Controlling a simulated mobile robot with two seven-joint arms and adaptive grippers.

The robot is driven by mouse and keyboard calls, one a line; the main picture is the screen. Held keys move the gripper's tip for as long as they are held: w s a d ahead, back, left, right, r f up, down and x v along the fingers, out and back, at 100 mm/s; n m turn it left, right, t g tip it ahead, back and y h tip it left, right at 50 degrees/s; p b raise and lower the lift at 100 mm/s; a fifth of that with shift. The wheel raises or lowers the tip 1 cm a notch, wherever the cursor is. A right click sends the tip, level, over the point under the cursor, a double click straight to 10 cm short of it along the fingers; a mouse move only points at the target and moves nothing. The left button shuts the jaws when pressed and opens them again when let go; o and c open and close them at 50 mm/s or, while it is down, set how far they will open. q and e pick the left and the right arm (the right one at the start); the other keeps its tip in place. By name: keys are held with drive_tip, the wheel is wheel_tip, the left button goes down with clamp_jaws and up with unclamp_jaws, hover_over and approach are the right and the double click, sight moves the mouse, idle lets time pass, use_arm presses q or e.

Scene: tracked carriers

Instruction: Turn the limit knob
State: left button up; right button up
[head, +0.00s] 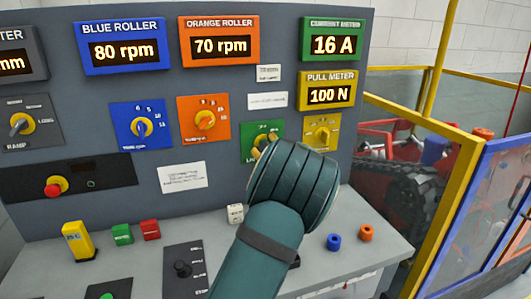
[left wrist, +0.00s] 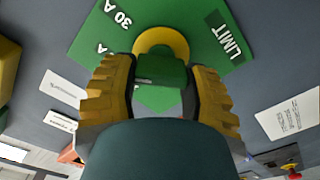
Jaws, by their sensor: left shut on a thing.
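The limit knob has a green grip (left wrist: 160,68) on a round yellow base (left wrist: 168,37). It sits on a green plate (left wrist: 205,20) marked LIMIT and 30 A, which in the head view (head: 251,132) is below the current and pull meters. My left gripper (left wrist: 158,78) has its yellow ribbed fingers on either side of the green grip and is shut on it. In the head view the left gripper (head: 262,147) and wrist cover the knob. The current meter (head: 333,41) reads 16 A. My right gripper is not in view.
Orange (head: 204,120), blue (head: 141,127) and yellow (head: 321,133) knob plates flank the limit plate. A red stop button (head: 54,188) is at the left. A yellow-framed barrier (head: 450,200) stands at the right.

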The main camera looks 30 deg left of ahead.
use_arm(q)
drive_tip(key=shift+n+b, duration=0.5)
drive_tip(key=shift+n, duration=0.2)
drive_tip(key=o, duration=1.2)
drive_tip(key=v, duration=1.2)
